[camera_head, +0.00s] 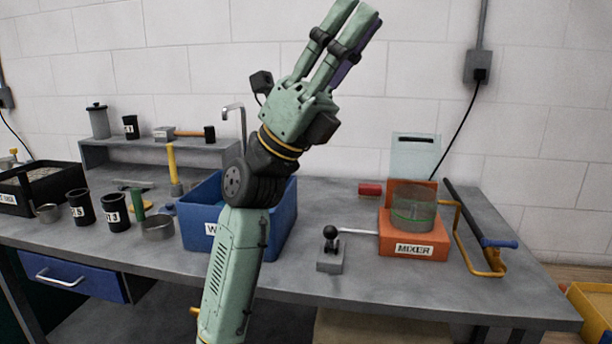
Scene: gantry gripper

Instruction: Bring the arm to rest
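My gripper (350,22) is at the top middle of the head view, raised above the bench and pointing up and to the right. Its green fingers lie close to each other, and their tips reach the top edge of the picture. From this angle I cannot tell whether they are apart or meeting, and I see no object between them. My arm rises from the bottom of the picture in front of the bench and bends at a dark joint. It hides part of the blue bin (283,215) marked W.
The grey bench (345,285) carries an orange mixer (413,245) with a clear vessel (420,208), a lever block (330,255) and a yellow-framed tool (470,235) on the right. Black cups (115,212) stand left. A shelf (150,146) stands behind. Space above the bench's right is clear.

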